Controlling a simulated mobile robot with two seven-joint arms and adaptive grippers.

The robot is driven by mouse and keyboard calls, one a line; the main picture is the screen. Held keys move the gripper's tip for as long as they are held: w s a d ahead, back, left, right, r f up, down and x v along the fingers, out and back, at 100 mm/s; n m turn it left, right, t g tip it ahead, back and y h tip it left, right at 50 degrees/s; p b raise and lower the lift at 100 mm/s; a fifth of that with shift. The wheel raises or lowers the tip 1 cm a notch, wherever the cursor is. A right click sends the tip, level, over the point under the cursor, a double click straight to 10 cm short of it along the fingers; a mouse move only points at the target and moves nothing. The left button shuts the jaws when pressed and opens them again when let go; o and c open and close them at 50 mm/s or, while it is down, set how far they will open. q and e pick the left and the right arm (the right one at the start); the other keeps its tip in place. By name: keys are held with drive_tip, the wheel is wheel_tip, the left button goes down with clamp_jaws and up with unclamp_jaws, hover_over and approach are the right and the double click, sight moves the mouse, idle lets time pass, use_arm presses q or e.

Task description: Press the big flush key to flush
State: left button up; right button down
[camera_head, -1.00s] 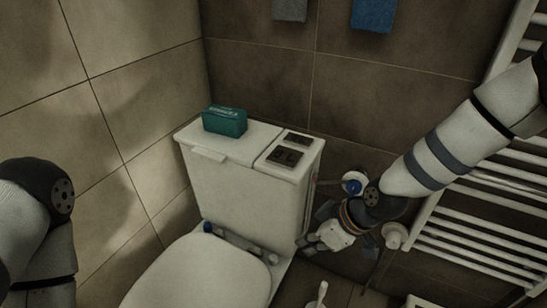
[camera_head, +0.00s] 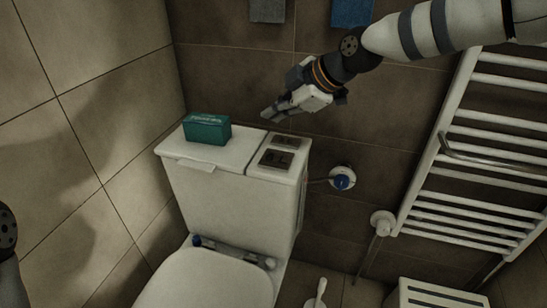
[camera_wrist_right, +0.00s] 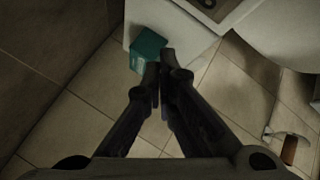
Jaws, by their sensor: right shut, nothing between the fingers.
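The toilet cistern (camera_head: 225,200) stands against the tiled wall. Two dark flush keys sit side by side on the right part of its top; the nearer one (camera_head: 274,159) looks bigger than the farther one (camera_head: 287,141). My right gripper (camera_head: 268,114) is shut and empty, in the air above and behind the keys in the head view, pointing left and down. In the right wrist view its closed fingertips (camera_wrist_right: 166,68) show beside the green box, and only part of a dark key (camera_wrist_right: 208,3) shows at the top edge. My left gripper is out of view.
A green box (camera_head: 207,129) lies on the cistern lid, left of the keys. The toilet seat lid (camera_head: 210,280) is in front. A blue-capped wall valve (camera_head: 343,178) and a white towel radiator (camera_head: 490,150) are at the right. Cloths (camera_head: 351,12) hang above.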

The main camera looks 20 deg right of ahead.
drive_tip(key=b, duration=0.2)
hover_over(275, 160)
wheel_tip(275, 160, down, 8)
drive_tip(key=shift+s+r, duration=0.1)
drive_tip(key=shift+r, duration=0.05)
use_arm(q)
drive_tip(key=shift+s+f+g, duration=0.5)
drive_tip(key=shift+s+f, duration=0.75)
use_arm(e)
drive_tip(key=shift+f, duration=0.6)
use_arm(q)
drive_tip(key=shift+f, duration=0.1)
use_arm(e)
drive_tip(key=shift+f, duration=0.4)
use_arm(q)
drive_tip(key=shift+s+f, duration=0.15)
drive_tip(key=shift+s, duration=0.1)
use_arm(e)
drive_tip(key=shift+f, duration=0.65)
drive_tip(key=shift+r, duration=0.1)
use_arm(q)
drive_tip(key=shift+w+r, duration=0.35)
use_arm(e)
drive_tip(key=shift+d+r, duration=0.1)
drive_tip(key=shift+r, duration=0.85)
